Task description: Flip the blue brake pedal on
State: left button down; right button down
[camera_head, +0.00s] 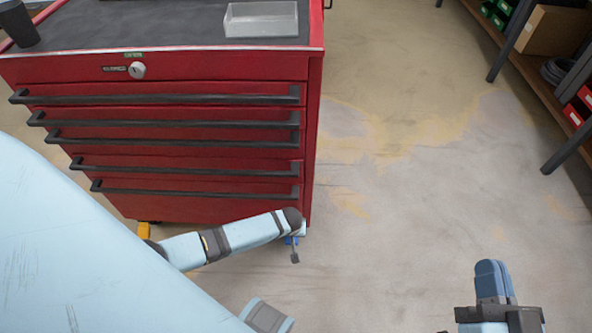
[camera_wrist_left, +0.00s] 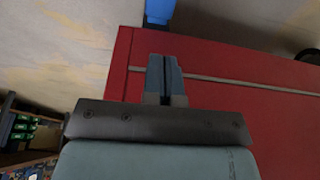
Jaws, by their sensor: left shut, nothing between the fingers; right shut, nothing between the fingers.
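The blue brake pedal (camera_wrist_left: 159,11) shows at the top edge of the left wrist view, beside the red cabinet's edge and partly cut off. In the head view a small patch of blue (camera_head: 289,240) shows low at the cabinet's front right corner, under the dark end of my left arm. My left gripper (camera_wrist_left: 164,62) is shut and empty; its tips point towards the pedal, with a gap in the picture. In the head view I cannot make out its fingers clearly. My right gripper (camera_head: 491,268) is shut and empty over the floor at the lower right.
The red tool cabinet (camera_head: 190,68) fills the upper left, with dark drawer handles and a grey tray (camera_head: 261,34) on top. A yellow part (camera_head: 144,230) shows at its lower left. Open floor (camera_head: 400,210) lies to the right. A shelf (camera_head: 535,65) stands at the upper right.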

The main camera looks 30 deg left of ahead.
pick_arm(q)
jog(key=shift+s, duration=0.15)
pick_arm(e)
jog(key=shift+s, duration=0.1)
